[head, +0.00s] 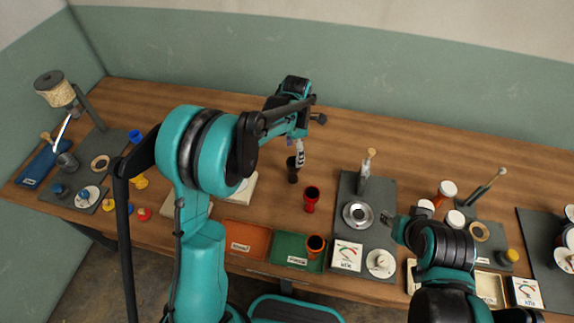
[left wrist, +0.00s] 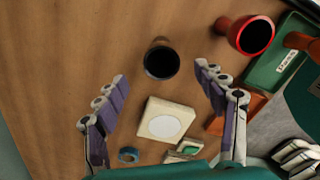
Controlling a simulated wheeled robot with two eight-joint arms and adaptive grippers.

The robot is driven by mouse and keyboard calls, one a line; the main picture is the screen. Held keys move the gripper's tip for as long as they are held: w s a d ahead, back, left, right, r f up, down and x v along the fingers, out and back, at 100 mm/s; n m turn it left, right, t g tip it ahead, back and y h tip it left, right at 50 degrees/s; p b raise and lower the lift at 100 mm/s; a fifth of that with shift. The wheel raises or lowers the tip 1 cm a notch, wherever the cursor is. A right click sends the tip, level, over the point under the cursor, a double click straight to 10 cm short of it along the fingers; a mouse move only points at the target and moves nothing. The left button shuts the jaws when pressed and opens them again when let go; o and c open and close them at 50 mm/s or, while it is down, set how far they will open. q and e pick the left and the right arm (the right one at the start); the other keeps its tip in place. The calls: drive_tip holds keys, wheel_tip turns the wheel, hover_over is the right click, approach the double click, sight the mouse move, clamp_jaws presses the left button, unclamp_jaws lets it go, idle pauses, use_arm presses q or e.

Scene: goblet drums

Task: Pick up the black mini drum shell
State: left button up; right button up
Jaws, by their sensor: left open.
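The black mini drum shell (head: 292,175) stands on the wooden table, in the middle of the head view. In the left wrist view, the black shell (left wrist: 161,62) shows its dark round mouth. My left gripper (head: 298,152) reaches down just above and beside it. In the left wrist view, the left gripper (left wrist: 162,80) has its fingers spread wide with nothing between them, and the shell appears beyond the gap. My right gripper (head: 390,219) is small and partly hidden by its arm, at the right of the head view; its jaws cannot be made out.
A red shell (head: 311,197) stands close to the black one. An orange tray (head: 246,240) and a green tray (head: 290,246), with an orange shell (head: 315,245) at it, lie in front. A cream block (left wrist: 165,122) lies nearby. The table behind the shell is clear.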

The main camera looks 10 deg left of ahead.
sight(294, 162)
use_arm(q)
wheel_tip(294, 162, down, 2)
drive_tip(key=shift+d+f, duration=0.1)
drive_tip(key=shift+d, duration=0.05)
wheel_tip(294, 162, down, 4)
drive_tip(key=shift+s+f+b, duration=0.1)
drive_tip(key=shift+f+b, duration=0.1)
drive_tip(key=shift+b, duration=0.9)
drive_tip(key=shift+f, duration=0.35)
drive_tip(key=shift+r, duration=0.1)
drive_tip(key=shift+c, duration=1.1)
drive_tip(key=c, duration=1)
